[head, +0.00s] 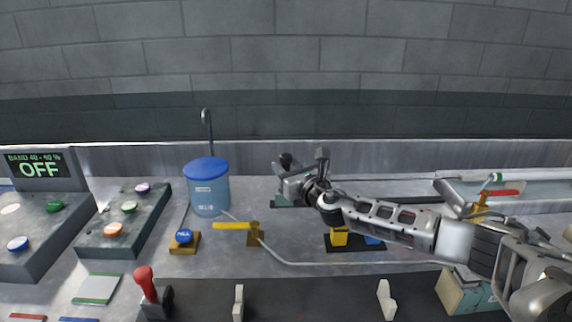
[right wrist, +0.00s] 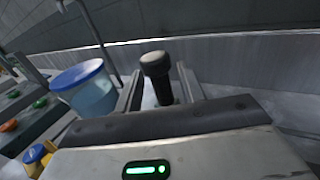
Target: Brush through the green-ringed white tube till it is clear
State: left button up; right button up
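My right gripper (head: 304,164) is over the back middle of the bench, its arm coming in from the right. In the right wrist view its two fingers (right wrist: 162,90) stand apart on either side of a black knobbed handle (right wrist: 156,66), with a gap visible at each side. The dark knob (head: 287,160) also shows by the fingertips in the head view. I cannot tell whether it belongs to a brush. My left gripper is out of view.
A blue-lidded container (head: 208,190) stands left of the gripper. A yellow-handled valve (head: 236,226) and a blue button (head: 184,237) are in front. Button consoles (head: 125,222) and a display reading OFF (head: 38,168) are at left.

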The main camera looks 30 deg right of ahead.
jog(key=shift+w, duration=0.55)
grip_shut()
jog(key=shift+d, duration=0.1)
